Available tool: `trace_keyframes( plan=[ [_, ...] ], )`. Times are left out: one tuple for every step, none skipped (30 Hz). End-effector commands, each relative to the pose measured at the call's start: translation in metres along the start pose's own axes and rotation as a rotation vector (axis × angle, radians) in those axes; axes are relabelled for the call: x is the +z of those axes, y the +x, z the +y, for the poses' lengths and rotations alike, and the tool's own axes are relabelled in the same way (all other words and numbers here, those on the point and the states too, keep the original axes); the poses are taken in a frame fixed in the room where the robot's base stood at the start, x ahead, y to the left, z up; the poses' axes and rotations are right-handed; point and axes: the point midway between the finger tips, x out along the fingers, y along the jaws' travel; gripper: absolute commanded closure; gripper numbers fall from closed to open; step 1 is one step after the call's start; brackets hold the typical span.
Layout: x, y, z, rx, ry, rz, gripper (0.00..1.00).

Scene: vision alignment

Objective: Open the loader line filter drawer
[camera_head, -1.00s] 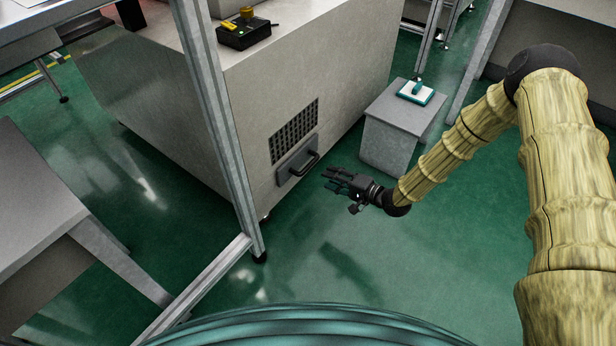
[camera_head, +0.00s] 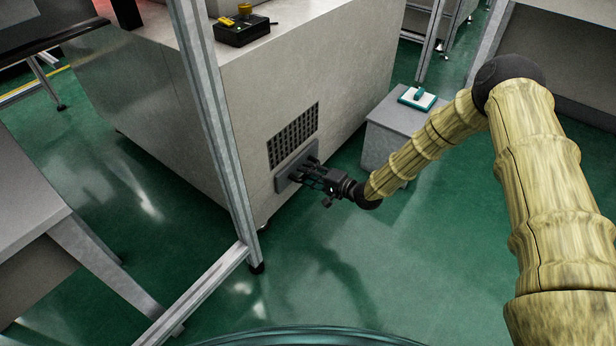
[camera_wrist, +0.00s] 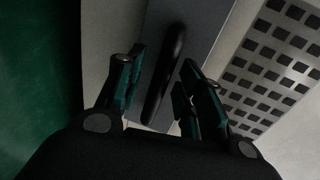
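The filter drawer is a grey panel (camera_head: 284,184) low on the side of the beige machine, below a vent grille; it sits flush with the machine's side. Its dark bar handle (camera_wrist: 166,72) shows in the wrist view, with the grey drawer front (camera_wrist: 205,25) behind it. My gripper (camera_head: 308,172) is at the drawer front and hides most of the handle in the head view. In the wrist view my gripper (camera_wrist: 160,85) is open, with one finger on each side of the handle and a visible gap to it.
The perforated grille (camera_head: 293,136) is just above the drawer. A grey pedestal (camera_head: 385,140) with a teal-and-white item (camera_head: 417,98) stands to the right. A metal frame post (camera_head: 215,120) stands left of the drawer. Green floor (camera_head: 330,255) in front is clear.

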Motion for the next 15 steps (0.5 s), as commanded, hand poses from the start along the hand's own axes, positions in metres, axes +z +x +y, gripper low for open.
trace_keyframes(
  plan=[
    [-0.0002, 0.0029, 0.0008, 0.000, -0.001, 0.000, 0.63],
    [-0.0003, 0.0039, 0.0006, 0.000, 0.000, 0.000, 0.63],
    [-0.0003, 0.0050, 0.0004, 0.000, 0.000, 0.001, 0.63],
    [-0.0003, 0.0055, 0.0002, 0.000, 0.000, 0.000, 0.63],
    [-0.0003, 0.0059, 0.0001, 0.000, 0.000, 0.001, 0.63],
    [-0.0003, 0.0061, -0.0001, 0.000, 0.000, 0.001, 0.63],
    [-0.0003, 0.0062, -0.0002, 0.000, 0.000, 0.001, 0.63],
    [-0.0003, 0.0061, -0.0003, 0.000, 0.000, 0.001, 0.63],
    [-0.0002, 0.0061, -0.0003, 0.000, 0.000, 0.000, 0.63],
    [-0.0002, 0.0060, -0.0003, 0.000, 0.000, 0.000, 0.63],
    [-0.0002, 0.0060, -0.0003, 0.000, 0.000, 0.001, 0.63],
    [-0.0002, 0.0060, -0.0003, 0.000, 0.000, 0.000, 0.63],
    [-0.0002, 0.0059, -0.0002, 0.000, 0.000, 0.000, 0.68],
    [-0.0002, 0.0059, -0.0002, 0.000, 0.000, 0.000, 0.74],
    [-0.0003, 0.0058, -0.0002, 0.000, 0.000, 0.001, 0.81]
  ],
)
